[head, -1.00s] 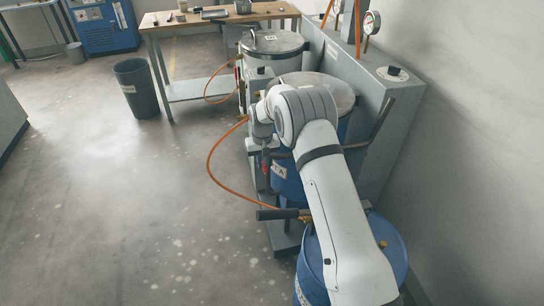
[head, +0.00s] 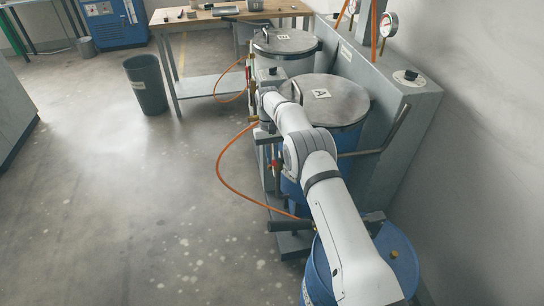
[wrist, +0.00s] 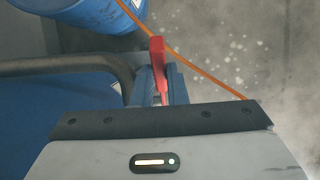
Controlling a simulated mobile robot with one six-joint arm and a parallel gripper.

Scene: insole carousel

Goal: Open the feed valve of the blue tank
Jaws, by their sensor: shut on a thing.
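The blue tank (head: 290,191) stands mid-right in the head view, under a grey lid (head: 335,98) marked A. My arm hides part of its front. The red valve lever (wrist: 157,52) shows in the wrist view between the fingers of my gripper (wrist: 161,78). My gripper is shut on this lever, beside the tank's blue wall. In the head view a small red part (head: 275,164) shows below my wrist at the tank's left side. The fingertips are hard to make out there. The valve body is mostly hidden.
A second lidded tank (head: 286,43) marked B stands behind. An orange hose (head: 221,170) loops out over the floor at left. A grey bent bar (head: 384,140) crosses the tank's right side. A blue drum (head: 397,254) stands in front.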

